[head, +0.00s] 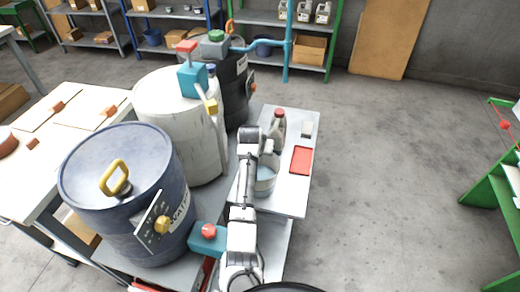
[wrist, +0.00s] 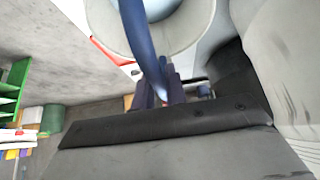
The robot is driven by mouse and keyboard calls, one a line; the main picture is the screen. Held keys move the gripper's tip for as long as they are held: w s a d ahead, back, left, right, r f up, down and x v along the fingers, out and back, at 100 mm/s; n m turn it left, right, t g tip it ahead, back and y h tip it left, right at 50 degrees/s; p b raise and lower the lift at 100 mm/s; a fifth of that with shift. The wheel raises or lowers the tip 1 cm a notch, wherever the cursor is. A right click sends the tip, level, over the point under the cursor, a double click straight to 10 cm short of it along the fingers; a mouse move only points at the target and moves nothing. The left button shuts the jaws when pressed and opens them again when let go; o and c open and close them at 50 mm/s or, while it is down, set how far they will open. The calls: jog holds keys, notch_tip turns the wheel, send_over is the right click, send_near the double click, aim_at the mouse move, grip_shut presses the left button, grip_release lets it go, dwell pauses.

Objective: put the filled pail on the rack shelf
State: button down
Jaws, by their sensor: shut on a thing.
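A pale pail (head: 265,183) is at the white side table, partly hidden behind my arm in the head view. In the wrist view the pail (wrist: 204,28) shows its round rim, and its blue handle (wrist: 140,40) runs down to my gripper (wrist: 165,92). My gripper is shut on the handle. Only a little of the pail's inside shows, so I cannot tell how full it is. I cannot tell whether its base touches the table. A green rack (head: 492,190) stands at the far right, cut off by the picture edge.
A blue drum (head: 125,185) and a white drum (head: 180,120) stand left of my arm. The floor between table and green rack is clear.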

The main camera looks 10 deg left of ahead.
jog(key=shift+w, duration=0.1)
jog(key=c, duration=1.8)
grip_release()
jog(key=shift+f, duration=0.1)
jog(key=o, duration=0.4)
jog(key=shift+c, duration=0.2)
jog(key=b+v, duration=0.1)
jog(key=v, duration=1.1)
jog(key=shift+b, duration=0.4)
